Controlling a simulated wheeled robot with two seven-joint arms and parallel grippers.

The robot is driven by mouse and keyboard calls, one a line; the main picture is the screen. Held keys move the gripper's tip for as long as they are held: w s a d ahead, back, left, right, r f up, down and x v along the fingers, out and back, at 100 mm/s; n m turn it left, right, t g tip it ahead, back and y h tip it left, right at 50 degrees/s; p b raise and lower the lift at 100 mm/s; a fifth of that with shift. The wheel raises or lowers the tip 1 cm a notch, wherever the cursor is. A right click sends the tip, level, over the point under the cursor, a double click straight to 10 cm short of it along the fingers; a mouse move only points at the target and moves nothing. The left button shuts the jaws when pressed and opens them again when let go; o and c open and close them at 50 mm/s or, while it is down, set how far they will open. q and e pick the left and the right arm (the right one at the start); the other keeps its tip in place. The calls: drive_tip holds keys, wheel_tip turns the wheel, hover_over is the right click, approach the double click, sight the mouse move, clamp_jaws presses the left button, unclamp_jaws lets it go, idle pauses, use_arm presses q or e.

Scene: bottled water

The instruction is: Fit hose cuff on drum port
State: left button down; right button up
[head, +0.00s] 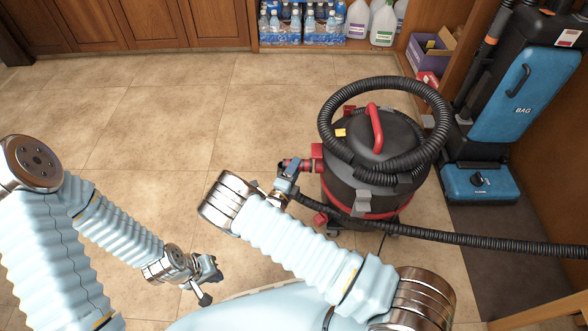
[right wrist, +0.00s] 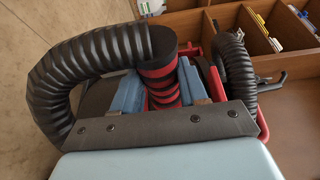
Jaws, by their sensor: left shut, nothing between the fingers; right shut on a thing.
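The black drum vacuum (head: 365,192) stands on the tile floor at the centre right of the head view. Its red port (head: 317,158) is on its left side. My right gripper (head: 287,176) is beside this port, shut on the hose cuff. In the right wrist view the cuff (right wrist: 160,82) shows red and black bands between the blue fingers (right wrist: 165,88). A ribbed black hose (right wrist: 65,75) bends round to the cuff. The cuff lies close to the port; I cannot tell whether it is seated. My left gripper (head: 205,285) is shut and empty, low over the floor.
A hose coil with a red handle (head: 375,128) sits on the drum. The hose (head: 470,238) runs right across the floor. A blue upright vacuum (head: 492,120) stands at right. Bottled water (head: 300,25) and jugs (head: 383,25) fill a back shelf. The floor at left is clear.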

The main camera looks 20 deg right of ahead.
drive_tip(key=shift+s+d, duration=0.1)
drive_tip(key=shift+d, duration=0.25)
idle(0.9)
drive_tip(key=o, duration=1.1)
drive_tip(key=shift+o, duration=0.2)
drive_tip(key=v, duration=1.4)
